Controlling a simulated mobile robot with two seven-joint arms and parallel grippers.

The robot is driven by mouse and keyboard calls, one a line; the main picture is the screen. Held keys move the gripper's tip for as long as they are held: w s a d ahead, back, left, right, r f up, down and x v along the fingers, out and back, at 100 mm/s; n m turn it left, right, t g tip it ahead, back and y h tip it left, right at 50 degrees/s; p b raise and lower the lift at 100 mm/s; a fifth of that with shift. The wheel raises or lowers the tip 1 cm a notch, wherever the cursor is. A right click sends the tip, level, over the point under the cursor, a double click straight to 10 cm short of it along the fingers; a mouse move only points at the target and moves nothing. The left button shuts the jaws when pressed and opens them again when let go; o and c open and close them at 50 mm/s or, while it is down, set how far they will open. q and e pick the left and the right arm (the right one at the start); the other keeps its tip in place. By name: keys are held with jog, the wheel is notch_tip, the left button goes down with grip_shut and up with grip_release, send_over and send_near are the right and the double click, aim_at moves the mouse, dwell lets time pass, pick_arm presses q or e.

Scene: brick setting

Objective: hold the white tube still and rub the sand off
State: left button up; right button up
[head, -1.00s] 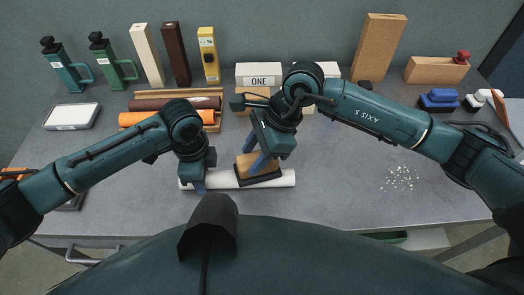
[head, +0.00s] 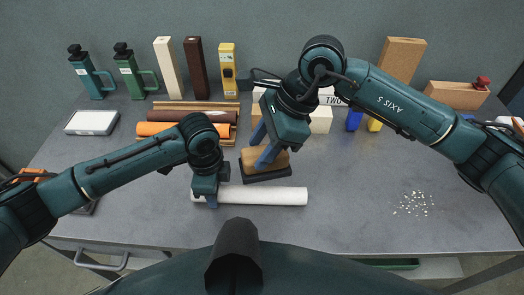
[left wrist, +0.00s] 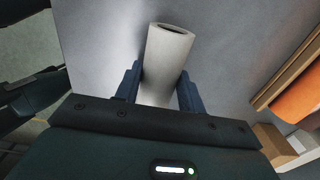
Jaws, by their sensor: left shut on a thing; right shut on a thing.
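The white tube (head: 270,195) lies level across the near part of the grey table. My left gripper (head: 211,203) is shut on its left end; in the left wrist view the tube (left wrist: 168,62) sits between the two blue fingers (left wrist: 160,92). My right gripper (head: 264,150) is shut on a sanding block (head: 268,172) with a wooden top and dark base. The block appears raised just above and behind the tube, apart from it. I cannot make out sand on the tube.
Pale grains (head: 412,204) lie scattered on the table at right. Behind stand a teal bottle (head: 92,75), a green bottle (head: 129,75) and upright blocks. An orange roll (head: 170,129) lies behind my left arm. The front right table is mostly clear.

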dwell(0.4)
pick_arm(q)
jog(key=o, duration=1.3)
jog(key=shift+c, duration=0.2)
notch_tip(320, 180, up, 12)
